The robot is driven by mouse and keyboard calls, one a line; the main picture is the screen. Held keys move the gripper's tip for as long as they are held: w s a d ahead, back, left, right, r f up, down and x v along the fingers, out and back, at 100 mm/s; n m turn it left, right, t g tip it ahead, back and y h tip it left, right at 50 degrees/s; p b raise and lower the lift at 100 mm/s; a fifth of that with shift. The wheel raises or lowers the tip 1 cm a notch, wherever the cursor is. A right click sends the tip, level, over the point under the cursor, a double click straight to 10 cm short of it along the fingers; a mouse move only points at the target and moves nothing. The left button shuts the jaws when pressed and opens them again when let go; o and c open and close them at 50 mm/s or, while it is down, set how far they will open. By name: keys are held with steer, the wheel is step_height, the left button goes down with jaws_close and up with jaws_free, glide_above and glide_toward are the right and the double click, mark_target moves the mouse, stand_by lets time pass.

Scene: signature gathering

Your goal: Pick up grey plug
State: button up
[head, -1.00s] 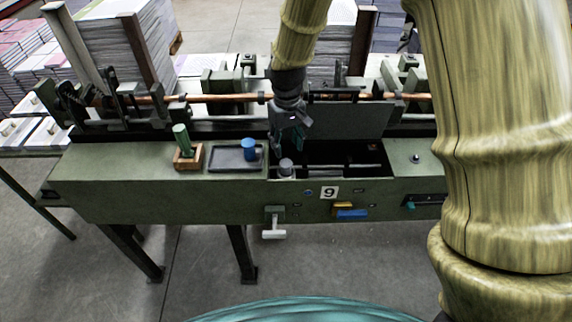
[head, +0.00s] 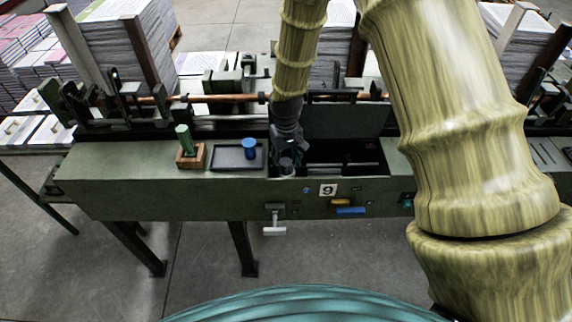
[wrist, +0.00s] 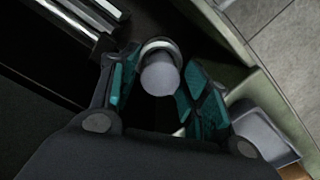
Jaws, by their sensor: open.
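The grey plug (head: 286,164) stands upright at the left front end of the open bay in the green machine. In the wrist view its round top (wrist: 159,77) shows between the two teal finger pads of my gripper (wrist: 155,95). My gripper is open, with one finger on each side of the plug. A gap shows on the right side; I cannot tell whether the left pad touches. In the head view my gripper (head: 285,150) is directly over the plug and partly hides it.
A green peg in a wooden block (head: 191,155) and a dark tray (head: 233,158) with a blue plug (head: 249,148) stand left of the bay. The bay's raised lid (head: 345,121) is behind. A metal rod (wrist: 75,20) runs inside the bay. A white-handled lever (head: 275,228) juts from the front.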

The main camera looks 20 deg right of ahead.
steer(key=shift+f, duration=0.55)
steer(key=c, duration=0.8)
steer(key=shift+r, duration=0.15)
